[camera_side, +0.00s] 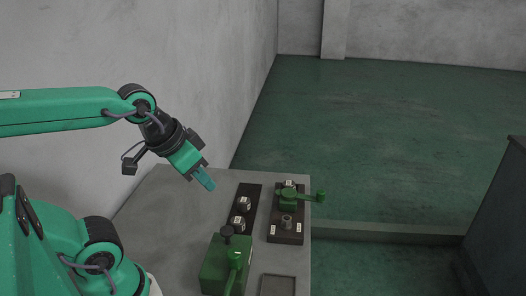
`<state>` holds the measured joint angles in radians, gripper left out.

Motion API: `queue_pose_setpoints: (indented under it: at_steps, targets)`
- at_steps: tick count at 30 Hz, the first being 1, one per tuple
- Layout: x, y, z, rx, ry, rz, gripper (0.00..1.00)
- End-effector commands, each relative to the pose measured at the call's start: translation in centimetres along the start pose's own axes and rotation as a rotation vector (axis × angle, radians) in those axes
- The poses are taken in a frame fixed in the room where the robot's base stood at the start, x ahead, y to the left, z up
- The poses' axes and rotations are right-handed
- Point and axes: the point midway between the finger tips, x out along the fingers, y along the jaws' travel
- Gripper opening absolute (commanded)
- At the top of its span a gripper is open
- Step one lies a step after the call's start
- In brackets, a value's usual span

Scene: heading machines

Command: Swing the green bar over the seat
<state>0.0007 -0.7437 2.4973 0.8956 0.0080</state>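A green bar (303,196) sits at the far end of a dark plate (272,231) on the grey table. It points right, its end reaching past the plate's edge. A round grey fitting with a hole (287,221), which may be the seat, stands on the same plate in front of the bar, and the bar is not over it. My gripper (206,181) is above the table's left part, left of the plate and apart from the bar, tilted down to the right. Its blue fingertips show as one shape, so I cannot tell whether they are open.
A dark strip with two round knobs (240,222) lies left of the plate. A green box with a black knob and a green lever (217,262) stands in front. A shallow tray (277,285) lies at the table's front right. A grey wall runs along the left.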

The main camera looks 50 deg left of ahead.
Motion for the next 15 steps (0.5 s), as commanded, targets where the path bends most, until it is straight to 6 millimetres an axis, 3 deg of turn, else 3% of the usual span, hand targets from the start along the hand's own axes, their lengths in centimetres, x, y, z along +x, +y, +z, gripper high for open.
queue_pose_setpoints:
  at_steps: [1,3,15]
  targets:
    - [0.1,0.0,-0.2,0.008,0.0,0.001,0.1]
    - [0.2,0.1,-0.5,0.024,0.001,0.002,0.0]
    - [2.8,0.8,-4.8,0.255,0.022,0.012,0.0]
